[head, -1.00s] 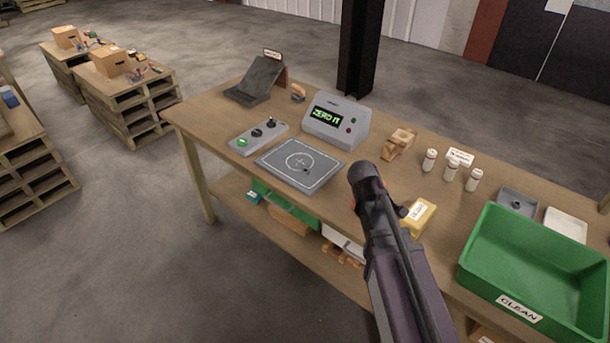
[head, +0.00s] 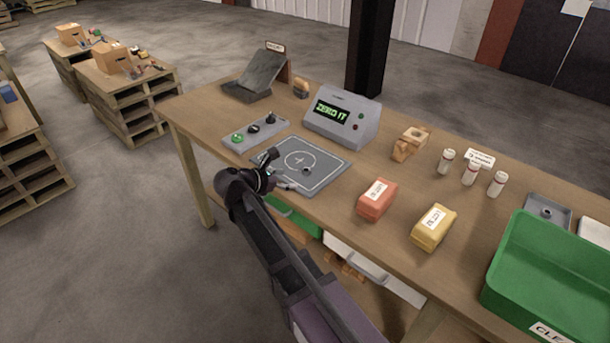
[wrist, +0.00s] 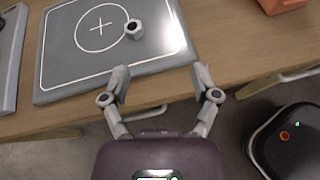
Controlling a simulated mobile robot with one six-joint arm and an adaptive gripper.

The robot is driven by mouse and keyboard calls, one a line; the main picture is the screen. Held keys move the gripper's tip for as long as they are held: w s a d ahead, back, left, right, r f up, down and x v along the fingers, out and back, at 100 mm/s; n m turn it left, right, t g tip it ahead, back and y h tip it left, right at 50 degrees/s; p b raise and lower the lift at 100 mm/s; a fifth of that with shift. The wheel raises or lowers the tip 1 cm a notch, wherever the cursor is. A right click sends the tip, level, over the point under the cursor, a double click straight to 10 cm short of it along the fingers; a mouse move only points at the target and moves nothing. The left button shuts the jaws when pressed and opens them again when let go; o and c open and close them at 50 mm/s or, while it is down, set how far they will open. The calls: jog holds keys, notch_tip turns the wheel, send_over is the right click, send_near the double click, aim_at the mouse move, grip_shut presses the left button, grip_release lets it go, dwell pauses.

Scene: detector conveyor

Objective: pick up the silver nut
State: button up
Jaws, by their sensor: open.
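The silver nut (wrist: 134,29) lies on the grey pad (wrist: 68,68) in the wrist view, at the right edge of the white printed circle. In the head view the nut (head: 307,171) is a small dark spot on the pad (head: 325,163), right of the centre cross. My gripper (wrist: 162,76) is open and empty in the wrist view. Its fingers are spread at the pad's near edge, and the nut is beyond them, nearer the left finger's side. In the head view my gripper (head: 279,172) is at the pad's front-left side, left of the nut.
A grey display box (head: 341,122) stands behind the pad, and a button box (head: 255,131) sits at its left. A red packet (head: 377,200) and a yellow packet (head: 434,228) lie to the right. A green bin (head: 550,265) stands farther right.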

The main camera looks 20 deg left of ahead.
jog(key=a, duration=0.1)
jog(key=a+n+t, duration=0.1)
jog(key=a+n, duration=0.1)
jog(key=a, duration=0.1)
jog(key=shift+s+r+b, duration=0.1)
jog(key=shift+s+b, duration=0.15)
jog(key=shift+b, duration=0.05)
jog(key=b, duration=0.3)
send_near(306, 170)
jog(key=x, duration=0.3)
jog(key=shift+s+d, duration=0.1)
jog(key=shift+s, duration=0.05)
jog(key=shift+w+d, duration=0.2)
jog(key=shift+w, duration=0.2)
jog(key=shift+f, duration=0.3)
jog(key=shift+b+x, duration=1.15)
jog(key=shift+x, duration=1.4)
jog(key=shift+w+a+r, duration=0.1)
